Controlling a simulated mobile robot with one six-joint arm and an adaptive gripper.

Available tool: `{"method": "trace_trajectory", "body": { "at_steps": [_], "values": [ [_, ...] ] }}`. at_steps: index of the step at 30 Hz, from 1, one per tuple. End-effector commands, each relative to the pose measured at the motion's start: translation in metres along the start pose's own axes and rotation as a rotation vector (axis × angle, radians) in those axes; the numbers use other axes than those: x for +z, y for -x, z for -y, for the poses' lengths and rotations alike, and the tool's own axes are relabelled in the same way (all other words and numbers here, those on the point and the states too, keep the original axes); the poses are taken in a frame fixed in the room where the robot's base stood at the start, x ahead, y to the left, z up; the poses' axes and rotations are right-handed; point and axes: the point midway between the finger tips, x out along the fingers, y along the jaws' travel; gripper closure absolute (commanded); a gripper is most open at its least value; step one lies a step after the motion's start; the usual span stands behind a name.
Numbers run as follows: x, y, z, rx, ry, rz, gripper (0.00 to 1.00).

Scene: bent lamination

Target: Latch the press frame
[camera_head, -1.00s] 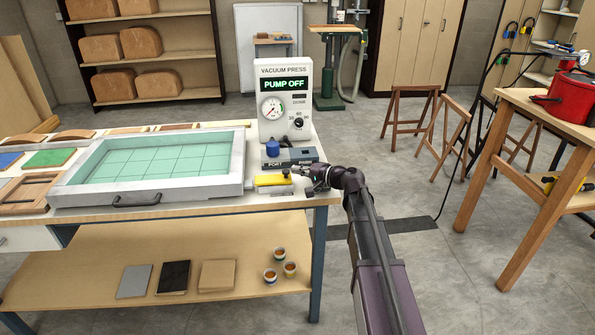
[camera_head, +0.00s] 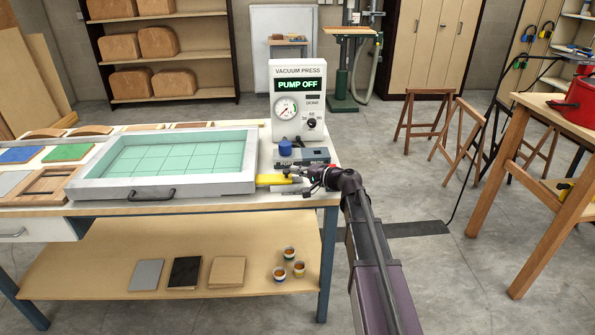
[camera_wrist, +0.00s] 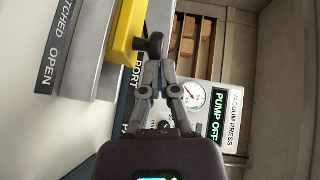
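The press frame (camera_head: 215,185) is a light grey rectangular frame around a green gridded bed (camera_head: 170,155). It lies flat on the bench with a dark handle (camera_head: 152,194) at its front. A yellow latch lever (camera_head: 272,180) is at its right front corner. In the wrist view the yellow lever (camera_wrist: 124,32) has a dark round knob (camera_wrist: 155,42) beside a grey plate (camera_wrist: 50,62) lettered OPEN and partly LATCHED. My gripper (camera_wrist: 158,66) is at the knob, its fingertips close together. Whether they grip the knob or only touch it is unclear.
The vacuum press control box (camera_head: 298,95) stands behind the lever and reads PUMP OFF. A blue knob (camera_head: 285,147) sits on the port block (camera_head: 318,154) close to my gripper. Wood panels and coloured sheets lie left of the frame.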

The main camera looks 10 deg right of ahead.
Motion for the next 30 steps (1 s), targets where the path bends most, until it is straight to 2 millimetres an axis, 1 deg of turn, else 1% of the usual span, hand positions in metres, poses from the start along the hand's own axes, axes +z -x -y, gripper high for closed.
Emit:
{"method": "trace_trajectory", "body": {
  "at_steps": [5,11,14,16,21,27,30],
  "values": [
    [-0.004,0.004,0.001,-0.002,-0.001,0.003,1.00],
    [-0.018,0.018,0.002,-0.002,-0.001,0.001,1.00],
    [-0.029,0.029,0.003,-0.002,0.000,0.000,1.00],
    [-0.026,0.043,0.002,-0.002,0.000,-0.001,1.00],
    [-0.026,0.073,0.002,-0.002,0.000,-0.002,1.00],
    [-0.025,0.102,0.002,-0.002,0.000,0.000,1.00],
    [-0.025,0.113,0.002,-0.002,0.000,0.001,1.00]
  ]
}}
